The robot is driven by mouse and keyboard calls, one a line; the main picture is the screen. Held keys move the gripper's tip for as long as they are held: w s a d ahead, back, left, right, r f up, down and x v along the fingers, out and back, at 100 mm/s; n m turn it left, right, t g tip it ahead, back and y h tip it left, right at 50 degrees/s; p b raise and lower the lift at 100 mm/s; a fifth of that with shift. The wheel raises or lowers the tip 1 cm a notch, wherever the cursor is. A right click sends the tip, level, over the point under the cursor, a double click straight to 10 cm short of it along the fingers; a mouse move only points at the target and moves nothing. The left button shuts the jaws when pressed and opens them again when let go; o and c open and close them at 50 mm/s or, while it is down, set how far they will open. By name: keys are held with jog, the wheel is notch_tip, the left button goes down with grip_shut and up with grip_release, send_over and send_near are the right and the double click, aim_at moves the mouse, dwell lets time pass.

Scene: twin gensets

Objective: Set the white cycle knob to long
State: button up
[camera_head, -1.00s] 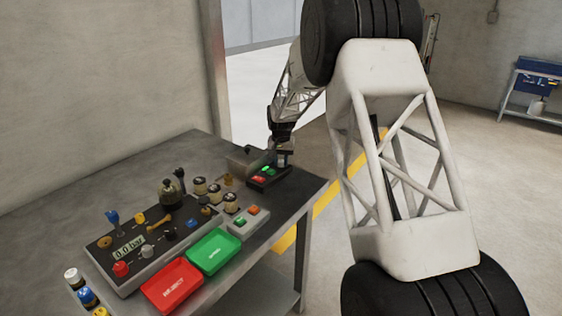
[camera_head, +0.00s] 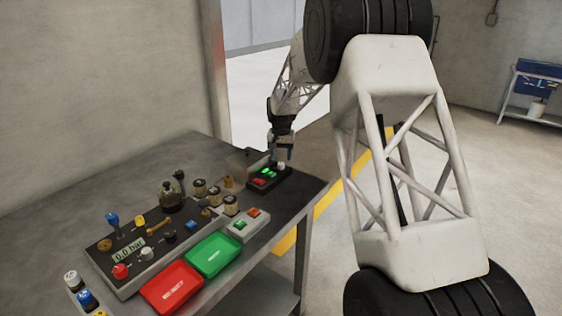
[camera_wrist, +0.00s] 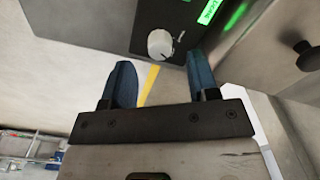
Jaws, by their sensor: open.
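A white knob (camera_head: 281,166) sits on a small black box (camera_head: 284,183) at the far right end of the bench. In the wrist view the knob (camera_wrist: 160,44) is round, with a pale line mark on the box beside it. My gripper (camera_head: 281,152) is above the knob in the head view. In the wrist view its blue fingers are open (camera_wrist: 160,66), one to each side below the knob, with nothing between them. They appear apart from the knob. I cannot read which setting the knob points to.
The box has green (camera_head: 268,171) and red (camera_head: 259,182) lit parts. A grey housing (camera_wrist: 275,45) with a dark round knob stands close at right in the wrist view. A control panel (camera_head: 150,285), a green tray (camera_head: 214,253) and a red tray (camera_head: 171,286) lie further left.

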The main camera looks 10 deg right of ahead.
aim_at(281, 164)
jog(key=shift+r, duration=2.1)
jog(key=shift+s+r, duration=0.15)
jog(key=shift+s, duration=0.05)
jog(key=s+d+r, duration=0.1)
jog(key=s+r, duration=0.4)
jog(key=s, duration=0.5)
jog(key=s+d+r+n+t, duration=0.1)
jog(key=s+r, duration=0.3)
jog(key=s, duration=0.6)
jog(key=s+d+r, duration=0.1)
jog(key=s+r, duration=0.4)
jog(key=s, duration=0.4)
jog(key=s+f+n, duration=0.1)
jog(key=s+f, duration=0.1)
jog(key=s, duration=1.4)
jog(key=s+f+n+t, duration=0.1)
jog(key=s+f, duration=0.1)
jog(key=s, duration=1.3)
jog(key=shift+s+d+t, duration=0.3)
jog(key=shift+s+d, duration=0.1)
